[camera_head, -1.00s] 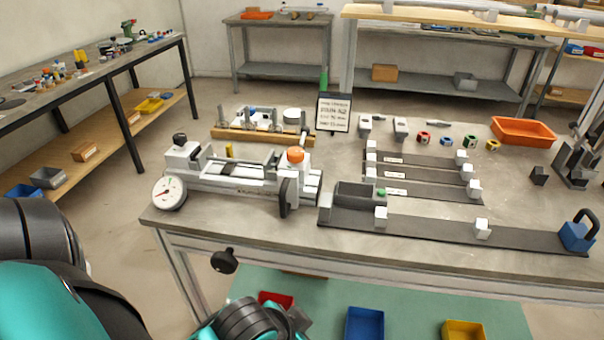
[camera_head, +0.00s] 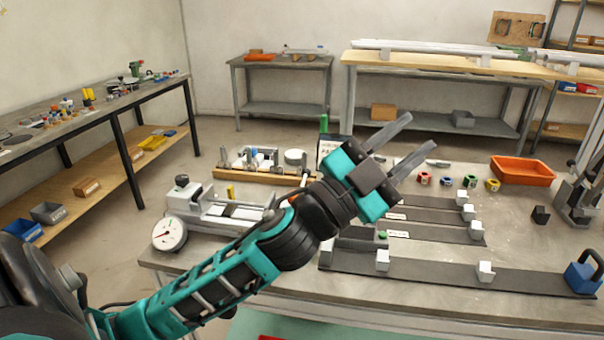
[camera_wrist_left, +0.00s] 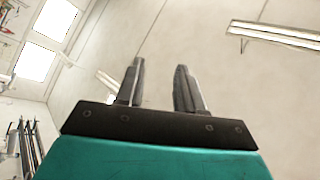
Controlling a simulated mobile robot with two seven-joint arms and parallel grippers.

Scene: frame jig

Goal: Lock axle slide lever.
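The axle jig (camera_head: 232,212), a white and grey fixture with a round dial gauge (camera_head: 169,234), sits at the left end of the table. I cannot pick out the slide lever. My left gripper (camera_head: 405,147) is raised above the table, right of the jig, with its two fingers apart and nothing between them. In the left wrist view the fingers (camera_wrist_left: 160,88) are also spread and empty, facing wall and ceiling. My right gripper is not in view.
The grey table (camera_head: 510,226) carries dark rails with white blocks (camera_head: 484,271), a blue clamp block (camera_head: 583,272), an orange tray (camera_head: 522,171) and small coloured rings. A wooden rack (camera_head: 262,172) stands behind the jig. A sign is partly hidden by my gripper.

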